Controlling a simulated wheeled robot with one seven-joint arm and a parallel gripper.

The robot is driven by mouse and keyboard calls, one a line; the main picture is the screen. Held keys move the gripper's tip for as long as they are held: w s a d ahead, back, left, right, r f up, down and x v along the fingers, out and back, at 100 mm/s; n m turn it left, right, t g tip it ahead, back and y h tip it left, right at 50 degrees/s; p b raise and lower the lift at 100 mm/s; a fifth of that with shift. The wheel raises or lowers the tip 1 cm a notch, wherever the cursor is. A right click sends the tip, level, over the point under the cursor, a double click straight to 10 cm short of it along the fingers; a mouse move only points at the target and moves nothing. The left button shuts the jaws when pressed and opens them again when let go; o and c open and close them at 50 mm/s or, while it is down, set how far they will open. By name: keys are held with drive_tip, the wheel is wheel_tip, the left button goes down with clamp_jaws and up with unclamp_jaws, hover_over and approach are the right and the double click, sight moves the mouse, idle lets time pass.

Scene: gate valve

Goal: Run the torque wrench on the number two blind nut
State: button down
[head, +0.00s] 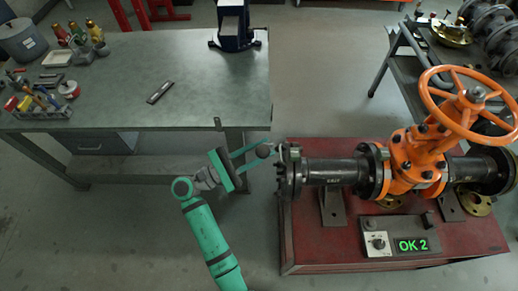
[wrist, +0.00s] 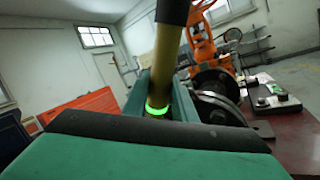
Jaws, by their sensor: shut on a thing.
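My gripper (head: 258,153) is shut on the torque wrench, just left of the blind flange (head: 286,172) at the left end of the dark pipe. In the wrist view the torque wrench (wrist: 166,58) is a brass-coloured shaft with a dark upper end. It stands between my fingers, with a green glowing ring (wrist: 157,108) low on it. The head view shows the wrench's dark round end (head: 263,151) at my fingertips. The control box (head: 377,243) has a lit display (head: 412,245) reading "OK 2". Whether the wrench's socket sits on a nut is hidden.
The orange gate valve (head: 415,155) with its handwheel stands on the red bench (head: 330,248). A grey worktable (head: 200,95) at the upper left holds tools, bottles and a blue vise (head: 233,25). A cart (head: 400,72) stands behind the valve. The floor between the tables is clear.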

drive_tip(key=shift+d+r, duration=0.1)
drive_tip(key=shift+d, duration=1.85)
idle(1.8)
drive_tip(key=shift+a, duration=0.5)
idle(1.1)
